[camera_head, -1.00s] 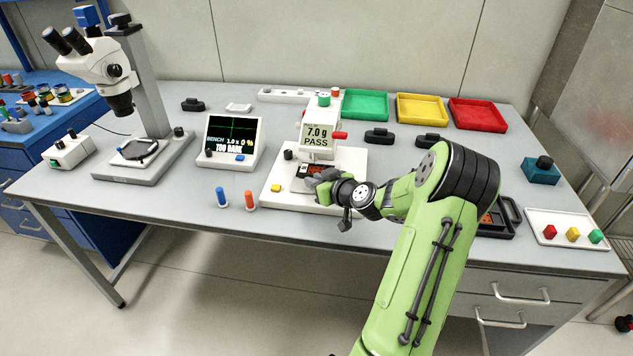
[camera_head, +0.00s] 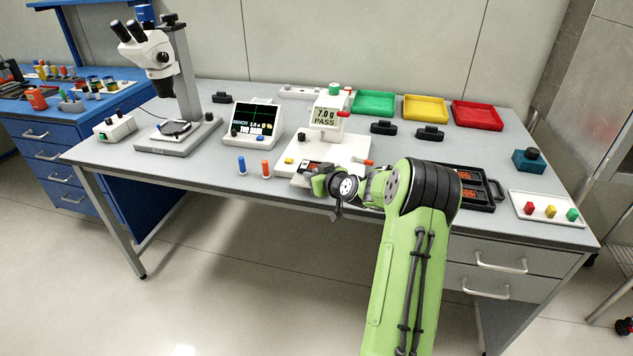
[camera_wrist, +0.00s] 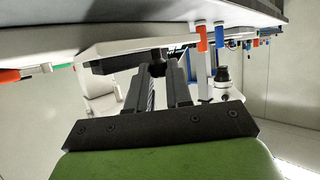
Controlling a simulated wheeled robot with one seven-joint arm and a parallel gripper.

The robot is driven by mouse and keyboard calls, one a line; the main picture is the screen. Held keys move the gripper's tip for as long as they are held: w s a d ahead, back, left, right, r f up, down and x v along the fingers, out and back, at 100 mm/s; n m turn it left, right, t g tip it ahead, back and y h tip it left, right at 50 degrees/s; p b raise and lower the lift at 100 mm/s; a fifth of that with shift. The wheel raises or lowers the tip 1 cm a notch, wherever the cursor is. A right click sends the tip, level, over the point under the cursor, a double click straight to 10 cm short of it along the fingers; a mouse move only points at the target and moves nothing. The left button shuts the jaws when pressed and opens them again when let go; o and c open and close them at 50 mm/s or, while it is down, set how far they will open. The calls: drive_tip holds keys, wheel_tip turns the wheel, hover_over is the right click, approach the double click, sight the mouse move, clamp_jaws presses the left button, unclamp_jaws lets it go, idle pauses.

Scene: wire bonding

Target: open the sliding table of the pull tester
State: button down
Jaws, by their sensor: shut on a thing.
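The pull tester (camera_head: 328,118) is a white upright unit reading "7.0 g PASS", on a white base plate (camera_head: 350,147) near the bench's front edge. Its sliding table (camera_head: 312,167), carrying a dark and orange piece, sits at the front left of the base, partly hidden by my gripper (camera_head: 318,184). In the wrist view, my gripper (camera_wrist: 160,74) is shut on the dark handle (camera_wrist: 102,67) under a white slab. The gripper hides most of the handle in the head view.
An orange post (camera_head: 266,169) and a blue post (camera_head: 242,166) stand left of the base. A monitor (camera_head: 255,122) and microscope (camera_head: 160,60) stand further left. A dark tray (camera_head: 482,187) and white tray (camera_head: 550,210) lie to the right. Free floor lies in front.

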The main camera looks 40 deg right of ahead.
drive_tip(key=shift+d, duration=0.15)
drive_tip(key=c, duration=1)
unclamp_jaws()
drive_tip(key=shift+c, duration=0.2)
drive_tip(key=p+v, duration=0.1)
drive_tip(key=v, duration=1.4)
drive_tip(key=shift+s+p, duration=0.35)
drive_tip(key=shift+s, duration=0.05)
